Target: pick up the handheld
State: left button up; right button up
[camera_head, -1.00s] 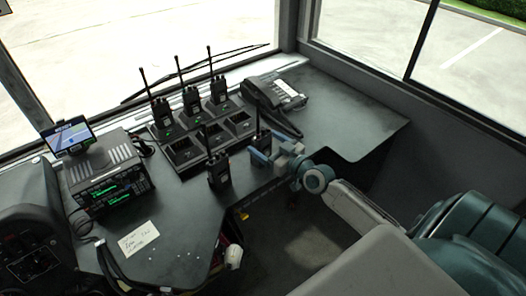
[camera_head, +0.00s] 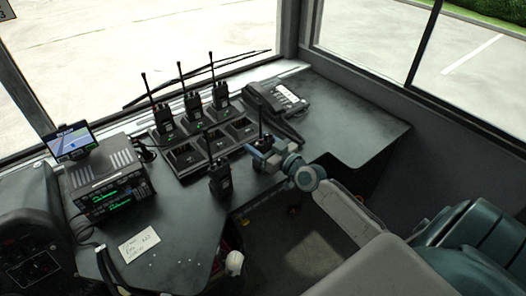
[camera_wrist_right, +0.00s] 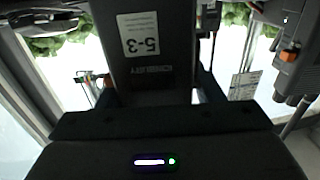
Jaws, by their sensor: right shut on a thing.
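My right gripper (camera_head: 262,154) is shut on a black handheld radio (camera_head: 264,142) at the front edge of the dark desk, right of the charger. Its antenna points up, and the gripper hides much of its body. In the right wrist view its dark body with a white "5-3" label (camera_wrist_right: 141,34) fills the top middle between the fingers. Another handheld (camera_head: 220,180) stands upright on the desk near the front edge. Three more handhelds stand in the back row of the charger (camera_head: 188,172). My left gripper is not in view.
The front charger slots are empty. A desk phone (camera_head: 276,98) stands behind the held radio. A radio console (camera_head: 108,182) with a small screen (camera_head: 70,142) and a paper note (camera_head: 139,244) are at left. The desk's right part is clear.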

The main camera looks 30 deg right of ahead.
aim_at(266, 137)
jog(key=shift+r, duration=0.1)
jog(key=shift+r+p, duration=0.6)
jog(key=shift+r, duration=0.2)
notch_tip(266, 137, up, 2)
jog(key=shift+r+p, duration=0.1)
jog(key=shift+p, duration=0.45)
jog(key=s+a+p, duration=0.2)
jog(key=s, duration=0.5)
jog(key=s+a+r+p, duration=0.1)
jog(key=s+a+p, duration=0.2)
jog(key=s, duration=0.5)
jog(key=shift+a, duration=0.3)
jog(key=shift+w, duration=0.1)
